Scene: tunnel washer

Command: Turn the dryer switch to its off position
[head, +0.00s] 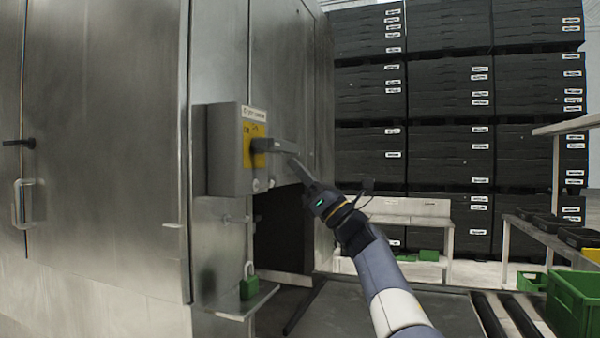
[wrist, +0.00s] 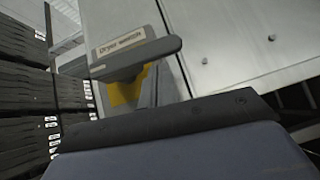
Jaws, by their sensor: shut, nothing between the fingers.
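The dryer switch is a grey box (head: 222,150) on the steel machine's side, with a yellow plate (head: 247,148) and a dark rotary handle (head: 275,146). The handle sticks out to the right, roughly level. In the wrist view the handle (wrist: 135,56) crosses in front of the yellow plate (wrist: 124,94), and the label reads "Dryer switch". My gripper (head: 295,165) is shut and empty, just right of and slightly below the handle's end. Whether it touches the handle cannot be told. A dark edge of my gripper fills the lower wrist view.
A green padlock (head: 250,285) sits on a small ledge below the box. Stacked black crates (head: 440,90) stand behind. A roller conveyor (head: 505,315) and a green crate (head: 577,300) are at lower right. The steel machine wall (head: 105,150) fills the left.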

